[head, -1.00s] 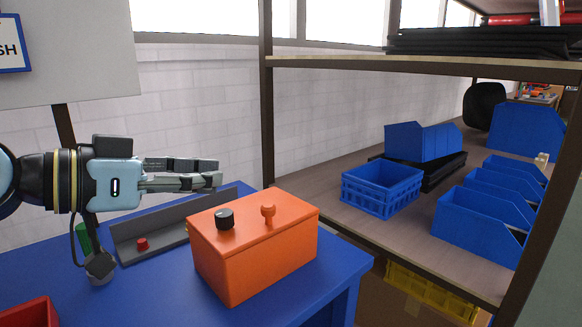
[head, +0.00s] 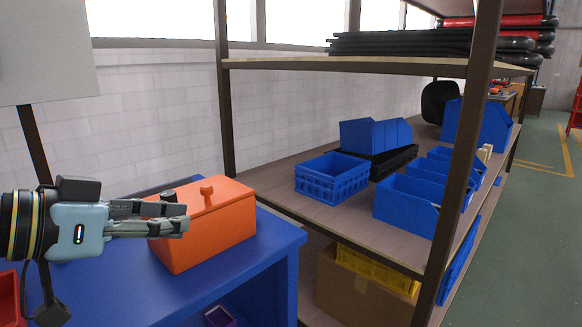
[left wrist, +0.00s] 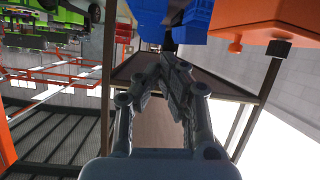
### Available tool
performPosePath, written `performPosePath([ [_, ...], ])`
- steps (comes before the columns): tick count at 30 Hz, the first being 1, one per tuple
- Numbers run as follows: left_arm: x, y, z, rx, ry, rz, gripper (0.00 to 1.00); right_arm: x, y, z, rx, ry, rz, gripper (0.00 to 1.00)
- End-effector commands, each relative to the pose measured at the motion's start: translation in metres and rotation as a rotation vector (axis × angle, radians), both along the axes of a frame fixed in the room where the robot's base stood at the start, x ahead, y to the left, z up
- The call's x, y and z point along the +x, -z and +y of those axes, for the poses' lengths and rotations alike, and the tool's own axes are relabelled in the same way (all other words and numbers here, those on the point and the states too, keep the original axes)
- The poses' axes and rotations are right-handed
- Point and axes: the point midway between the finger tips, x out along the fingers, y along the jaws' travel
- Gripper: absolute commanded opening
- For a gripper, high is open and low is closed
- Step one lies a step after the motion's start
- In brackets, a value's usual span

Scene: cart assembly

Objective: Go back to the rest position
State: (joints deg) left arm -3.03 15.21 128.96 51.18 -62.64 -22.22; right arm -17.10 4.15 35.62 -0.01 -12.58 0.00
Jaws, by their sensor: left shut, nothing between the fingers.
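My left gripper (head: 188,218) is at the left of the head view, in front of the orange box and pointing right. It is shut and empty; its fingers also meet in the left wrist view (left wrist: 172,62). The orange box (head: 215,240) sits on the blue table (head: 270,262), with an orange knob (head: 207,191) and a black knob (head: 168,195) on top. The gripper covers part of the box's left side. My right gripper is in neither view.
A shelf (head: 290,200) right of the table holds a blue crate (head: 332,178) and several blue bins (head: 405,205). A brown post (head: 462,170) stands in front. A cardboard box (head: 345,295) is below. Open floor (head: 535,220) lies at the far right.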

Motion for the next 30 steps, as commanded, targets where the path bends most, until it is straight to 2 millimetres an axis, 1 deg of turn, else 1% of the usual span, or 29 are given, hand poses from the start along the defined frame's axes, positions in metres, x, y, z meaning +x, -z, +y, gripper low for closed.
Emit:
performPosePath([
  [3, -0.015, 0.024, 0.005, 0.046, -0.031, 0.070, 0.00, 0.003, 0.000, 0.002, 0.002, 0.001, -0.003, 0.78],
  [5, -0.024, 0.038, 0.009, 0.075, -0.054, 0.113, 0.00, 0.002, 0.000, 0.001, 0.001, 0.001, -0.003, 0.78],
  [8, -0.044, 0.065, 0.018, 0.132, -0.100, 0.198, 0.00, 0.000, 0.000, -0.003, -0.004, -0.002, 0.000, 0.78],
  [11, -0.068, 0.091, 0.030, 0.196, -0.156, 0.292, 0.00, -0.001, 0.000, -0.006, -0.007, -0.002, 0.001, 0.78],
  [15, -0.106, 0.124, 0.051, 0.287, -0.251, 0.428, 0.00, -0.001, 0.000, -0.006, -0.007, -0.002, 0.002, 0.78],
  [17, -0.124, 0.135, 0.061, 0.327, -0.295, 0.485, 0.00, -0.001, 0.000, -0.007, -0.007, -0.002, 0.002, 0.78],
  [21, -0.166, 0.156, 0.084, 0.416, -0.405, 0.612, 0.00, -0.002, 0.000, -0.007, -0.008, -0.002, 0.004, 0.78],
  [23, -0.184, 0.161, 0.095, 0.452, -0.453, 0.661, 0.00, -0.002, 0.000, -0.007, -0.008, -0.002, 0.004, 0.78],
  [27, -0.227, 0.170, 0.118, 0.535, -0.567, 0.772, 0.00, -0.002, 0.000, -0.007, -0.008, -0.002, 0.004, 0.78],
  [28, -0.228, 0.177, 0.120, 0.542, -0.578, 0.782, 0.00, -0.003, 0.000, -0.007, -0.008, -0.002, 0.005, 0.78],
  [30, -0.220, 0.201, 0.122, 0.541, -0.574, 0.787, 0.00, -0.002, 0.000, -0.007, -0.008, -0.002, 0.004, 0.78],
])
